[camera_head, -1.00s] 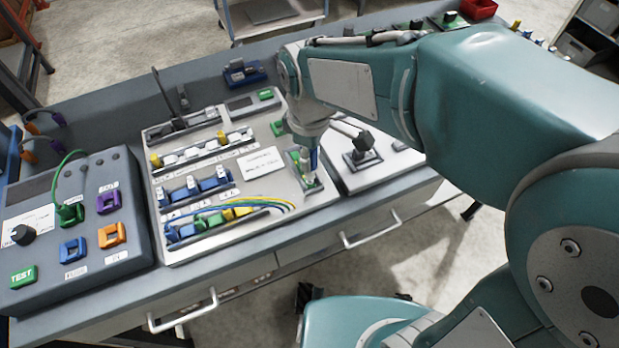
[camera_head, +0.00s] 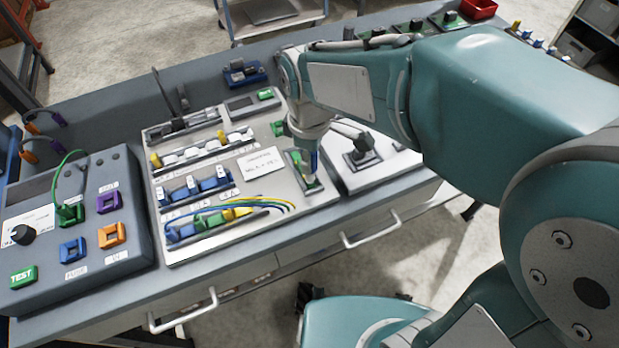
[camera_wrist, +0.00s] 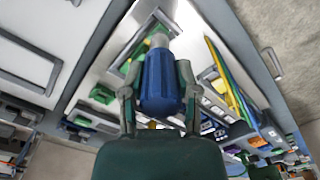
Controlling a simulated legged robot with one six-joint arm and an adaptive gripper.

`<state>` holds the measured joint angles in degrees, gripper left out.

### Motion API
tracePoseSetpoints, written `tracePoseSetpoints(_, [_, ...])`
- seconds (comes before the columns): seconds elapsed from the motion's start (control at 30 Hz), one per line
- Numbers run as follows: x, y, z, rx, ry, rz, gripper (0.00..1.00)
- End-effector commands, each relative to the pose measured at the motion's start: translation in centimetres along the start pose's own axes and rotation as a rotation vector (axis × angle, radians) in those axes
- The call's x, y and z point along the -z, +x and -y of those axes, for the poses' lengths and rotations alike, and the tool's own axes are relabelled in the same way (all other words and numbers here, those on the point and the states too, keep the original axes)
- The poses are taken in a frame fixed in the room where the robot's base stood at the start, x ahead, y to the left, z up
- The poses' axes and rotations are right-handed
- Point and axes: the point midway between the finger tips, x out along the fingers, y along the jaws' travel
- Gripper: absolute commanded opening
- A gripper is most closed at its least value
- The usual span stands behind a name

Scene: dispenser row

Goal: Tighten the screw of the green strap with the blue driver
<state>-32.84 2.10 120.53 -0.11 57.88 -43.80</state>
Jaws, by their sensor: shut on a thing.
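My gripper (camera_wrist: 156,100) is shut on the blue driver (camera_wrist: 161,84). Its ribbed blue handle sits between the two fingers in the wrist view, with a grey shaft beyond it. In the head view a sliver of the blue driver (camera_head: 314,160) shows under my wrist, over the right end of the panel. The green strap (camera_head: 296,163) lies there in a small grey frame, directly below the driver. In the wrist view, green parts inside a grey frame show around the shaft. The screw and the driver's tip are hidden, so contact cannot be told.
The panel (camera_head: 231,253) carries rows of blue, white and yellow switches and a bundle of coloured wires (camera_head: 255,203). A white label card (camera_head: 261,163) lies left of the strap. A grey test box (camera_head: 128,188) stands left.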

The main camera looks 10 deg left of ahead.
Motion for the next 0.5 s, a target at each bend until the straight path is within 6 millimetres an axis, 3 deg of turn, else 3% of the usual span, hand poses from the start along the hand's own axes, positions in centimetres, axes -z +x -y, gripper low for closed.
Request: tracePoseSetpoints(0.5, [-0.01,0.94,-0.02,0.0,0.0,0.0,0.0])
